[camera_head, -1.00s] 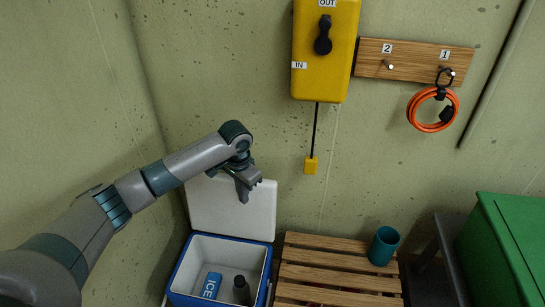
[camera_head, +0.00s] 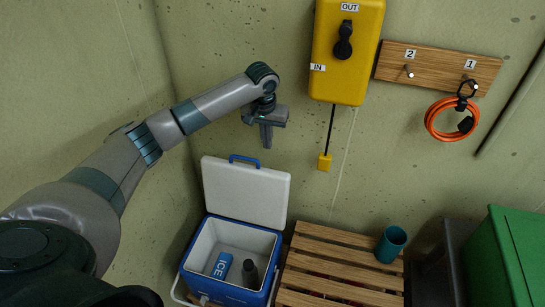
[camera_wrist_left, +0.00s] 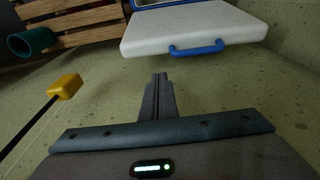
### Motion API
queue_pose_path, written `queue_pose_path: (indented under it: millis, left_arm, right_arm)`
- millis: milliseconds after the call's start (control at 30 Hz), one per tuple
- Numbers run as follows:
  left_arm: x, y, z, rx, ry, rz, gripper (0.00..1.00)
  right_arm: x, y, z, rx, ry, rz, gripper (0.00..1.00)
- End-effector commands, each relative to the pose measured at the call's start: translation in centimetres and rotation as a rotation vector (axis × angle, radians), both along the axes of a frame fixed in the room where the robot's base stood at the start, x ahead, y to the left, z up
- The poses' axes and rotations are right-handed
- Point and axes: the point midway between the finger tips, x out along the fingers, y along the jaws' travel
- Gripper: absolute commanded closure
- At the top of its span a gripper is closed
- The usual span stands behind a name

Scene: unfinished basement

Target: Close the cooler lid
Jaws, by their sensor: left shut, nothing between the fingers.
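The cooler (camera_head: 186,271) is blue and white and stands on the floor at the lower middle-left of the head view. Its white lid (camera_head: 243,193) stands open and upright at the back, with a blue handle (camera_head: 243,160) on its top edge. Inside are a blue ice pack (camera_head: 222,265) and a dark bottle (camera_head: 250,273). My left gripper (camera_head: 266,146) is shut and empty, above and slightly right of the lid, apart from it. In the left wrist view the shut fingers (camera_wrist_left: 159,78) point toward the lid (camera_wrist_left: 190,24) and its handle (camera_wrist_left: 198,48). My right gripper is not in view.
A slatted wooden bench or pallet (camera_head: 330,262) with a teal cup (camera_head: 391,244) stands right of the cooler. A yellow box (camera_head: 343,75) with a hanging cable and yellow plug (camera_head: 325,162) is on the wall. An orange cable coil (camera_head: 451,120) hangs right. A green box (camera_head: 520,250) is far right.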

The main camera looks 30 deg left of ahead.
Motion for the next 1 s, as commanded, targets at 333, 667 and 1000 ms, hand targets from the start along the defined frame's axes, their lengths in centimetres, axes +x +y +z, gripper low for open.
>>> queue_pose_path:
  millis: [333, 667, 1000]
  left_arm:
    - [0.1, 0.0, -0.7, 0.001, 0.002, -0.001, 1.00]
    - [0.7, 0.2, -4.8, 0.002, 0.003, -0.002, 1.00]
    - [1.4, 0.3, -9.1, 0.000, 0.001, -0.002, 1.00]
  right_arm:
    - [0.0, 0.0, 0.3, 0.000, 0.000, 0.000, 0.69]
    - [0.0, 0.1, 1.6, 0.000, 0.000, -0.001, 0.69]
    - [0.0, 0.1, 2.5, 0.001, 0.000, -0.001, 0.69]
